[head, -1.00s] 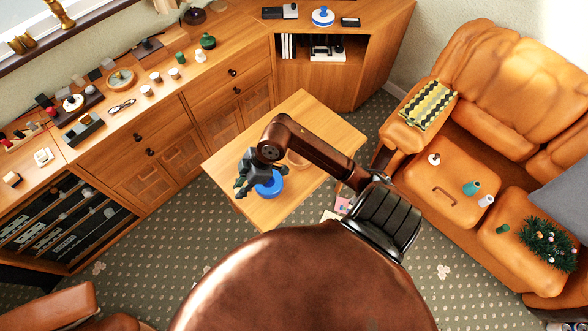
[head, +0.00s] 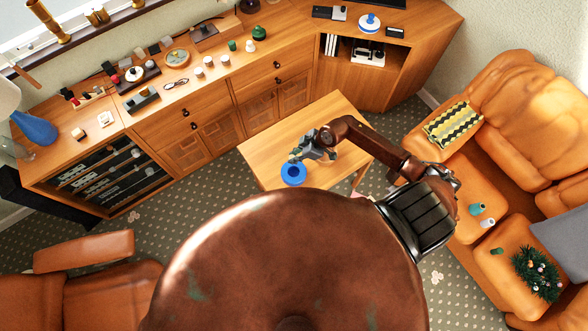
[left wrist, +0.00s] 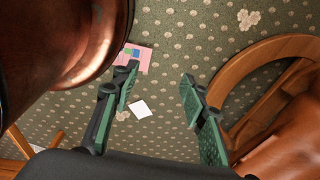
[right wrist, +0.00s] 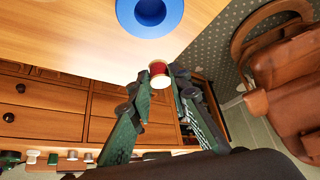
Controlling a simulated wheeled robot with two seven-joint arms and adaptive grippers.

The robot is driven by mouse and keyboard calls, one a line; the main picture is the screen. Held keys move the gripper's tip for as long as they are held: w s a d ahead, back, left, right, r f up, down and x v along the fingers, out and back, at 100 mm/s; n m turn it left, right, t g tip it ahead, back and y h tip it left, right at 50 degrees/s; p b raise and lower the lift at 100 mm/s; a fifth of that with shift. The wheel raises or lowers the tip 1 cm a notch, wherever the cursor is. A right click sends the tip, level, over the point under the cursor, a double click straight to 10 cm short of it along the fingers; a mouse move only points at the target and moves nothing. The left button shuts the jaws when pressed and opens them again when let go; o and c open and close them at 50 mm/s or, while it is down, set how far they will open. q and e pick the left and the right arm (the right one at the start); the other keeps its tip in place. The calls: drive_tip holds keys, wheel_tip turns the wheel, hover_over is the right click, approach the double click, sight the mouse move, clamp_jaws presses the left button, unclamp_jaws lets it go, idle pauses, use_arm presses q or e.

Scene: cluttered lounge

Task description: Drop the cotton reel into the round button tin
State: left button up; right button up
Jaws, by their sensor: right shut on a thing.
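The cotton reel (right wrist: 159,73), red thread with pale ends, is between the fingertips of my right gripper (right wrist: 161,78) in the right wrist view. The round tin (head: 293,174) is blue with a darker hollow middle and stands on the coffee table. It also shows at the top of the right wrist view (right wrist: 150,14). In the head view my right gripper (head: 296,157) is just behind the tin in the picture; the reel is not clear there. My left gripper (left wrist: 158,82) is open and empty above the carpet, seen only in the left wrist view.
The wooden coffee table (head: 262,158) has bare top left of the tin. A long sideboard (head: 212,95) crowded with small items stands behind. An orange sofa (head: 515,125) is at the right. A white card (left wrist: 140,108) lies on the carpet.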

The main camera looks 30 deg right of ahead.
use_arm(q)
wheel_tip(320, 180, down, 6)
drive_tip(key=b, duration=0.7)
drive_tip(key=shift+s+d, duration=0.15)
drive_tip(key=shift+d, duration=0.1)
use_arm(e)
wheel_tip(320, 180, down, 7)
drive_tip(key=d, duration=0.2)
drive_tip(key=shift+s, duration=0.3)
drive_tip(key=shift+r, duration=0.1)
drive_tip(key=o, duration=0.9)
use_arm(q)
drive_tip(key=shift+a, duration=0.1)
